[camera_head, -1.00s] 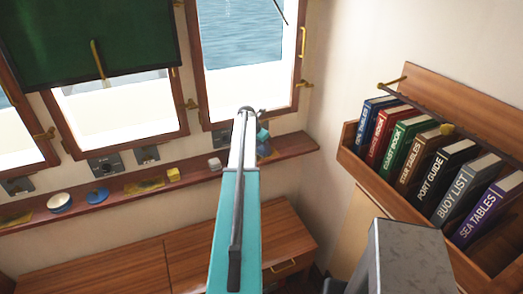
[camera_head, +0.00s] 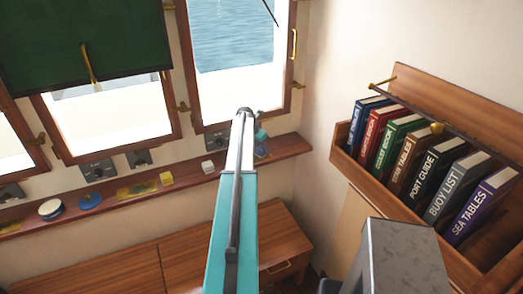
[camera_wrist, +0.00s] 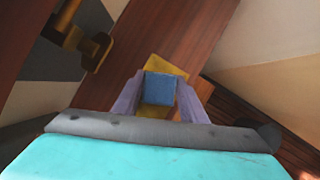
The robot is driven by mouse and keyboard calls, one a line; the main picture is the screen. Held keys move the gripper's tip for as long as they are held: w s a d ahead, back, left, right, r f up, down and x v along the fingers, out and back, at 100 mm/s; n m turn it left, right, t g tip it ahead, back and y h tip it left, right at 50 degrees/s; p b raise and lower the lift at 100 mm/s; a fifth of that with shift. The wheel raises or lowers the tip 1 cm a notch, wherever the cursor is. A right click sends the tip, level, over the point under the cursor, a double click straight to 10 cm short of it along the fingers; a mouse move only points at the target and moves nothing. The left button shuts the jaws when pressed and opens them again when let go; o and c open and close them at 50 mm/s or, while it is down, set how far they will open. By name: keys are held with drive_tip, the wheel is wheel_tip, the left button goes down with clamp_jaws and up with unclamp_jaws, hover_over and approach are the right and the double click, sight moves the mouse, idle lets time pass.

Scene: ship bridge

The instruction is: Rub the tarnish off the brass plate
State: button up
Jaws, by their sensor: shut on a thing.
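My gripper (camera_wrist: 159,92) is shut on a small blue block (camera_wrist: 159,87) in the wrist view. A flat yellow piece (camera_wrist: 158,115) shows beyond and below the block, over the wooden shelf; I cannot tell whether they touch. In the head view my arm hides most of the gripper, which is at the shelf's right end. A flat, blotchy yellow patch (camera_head: 138,190), which looks like a tarnished brass plate, lies on the shelf well to the left. A second dull yellowish patch (camera_head: 10,227) lies at the far left.
A bookshelf (camera_head: 340,150) stands on the right. A brass latch (camera_wrist: 92,48) is near the gripper.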

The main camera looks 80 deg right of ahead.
sight(256, 150)
drive_tip(key=shift+a+f, duration=0.1)
drive_tip(key=shift+f, duration=0.05)
drive_tip(key=shift+w+a, duration=0.9)
drive_tip(key=shift+w, duration=0.25)
drive_tip(key=shift+w+a, duration=0.25)
drive_tip(key=shift+w, duration=0.1)
drive_tip(key=shift+w+a, duration=0.1)
drive_tip(key=shift+w+a+r, duration=0.25)
drive_tip(key=shift+w+a, duration=0.75)
drive_tip(key=shift+w, duration=0.3)
drive_tip(key=shift+w+a+f, duration=0.15)
drive_tip(key=shift+w+a, duration=1.05)
drive_tip(key=shift+w, duration=0.2)
